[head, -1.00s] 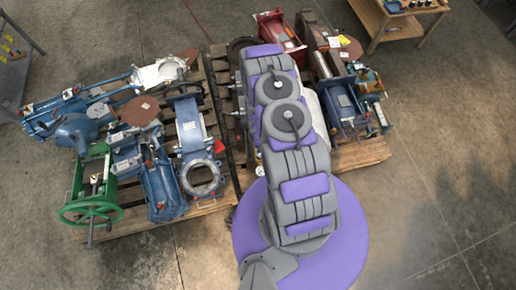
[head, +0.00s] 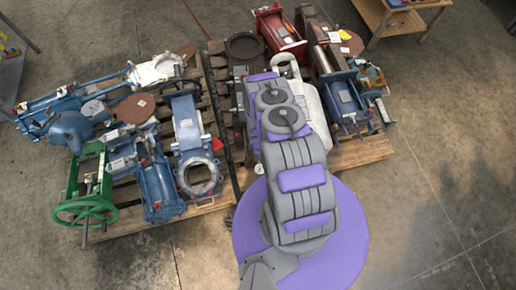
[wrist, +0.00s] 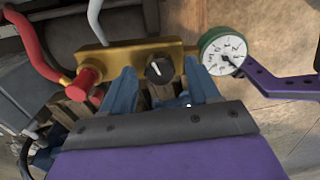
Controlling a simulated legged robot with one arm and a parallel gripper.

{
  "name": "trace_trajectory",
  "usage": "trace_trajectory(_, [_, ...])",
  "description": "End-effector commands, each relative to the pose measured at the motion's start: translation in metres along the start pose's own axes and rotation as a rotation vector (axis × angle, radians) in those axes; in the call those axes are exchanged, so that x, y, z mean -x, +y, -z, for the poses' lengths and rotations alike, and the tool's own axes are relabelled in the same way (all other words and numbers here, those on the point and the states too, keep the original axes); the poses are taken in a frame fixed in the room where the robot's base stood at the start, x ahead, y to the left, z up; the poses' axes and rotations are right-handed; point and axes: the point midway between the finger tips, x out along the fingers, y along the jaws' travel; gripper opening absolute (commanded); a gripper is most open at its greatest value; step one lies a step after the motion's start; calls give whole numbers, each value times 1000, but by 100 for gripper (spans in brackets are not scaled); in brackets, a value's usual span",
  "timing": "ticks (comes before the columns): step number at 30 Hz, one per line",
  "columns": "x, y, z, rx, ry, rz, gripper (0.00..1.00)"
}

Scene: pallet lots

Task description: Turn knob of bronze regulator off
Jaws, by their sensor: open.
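The bronze regulator (wrist: 130,56) is a gold-coloured bar across the upper middle of the wrist view. Its knob (wrist: 159,72) is round and black with a white pointer line. My gripper (wrist: 158,67) is open, with one blue finger on each side of the knob. Whether the fingers touch it I cannot tell. A round white gauge (wrist: 223,53) sits at the bar's right end. A red fitting (wrist: 86,81) with a red hose is at its left end. In the head view my arm hides the gripper and the knob.
Wooden pallets (head: 363,153) carry blue, green and red machine parts, including a blue valve (head: 188,125) left of my arm and a green handwheel (head: 85,213). A purple bracket (wrist: 285,85) is right of the gauge. Open concrete floor lies at the right.

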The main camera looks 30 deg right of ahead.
Motion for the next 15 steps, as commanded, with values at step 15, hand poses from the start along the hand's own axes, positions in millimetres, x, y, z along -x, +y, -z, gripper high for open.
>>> trace_trajectory(15, [-1, 1, 0, 0, 0, -1, 40])
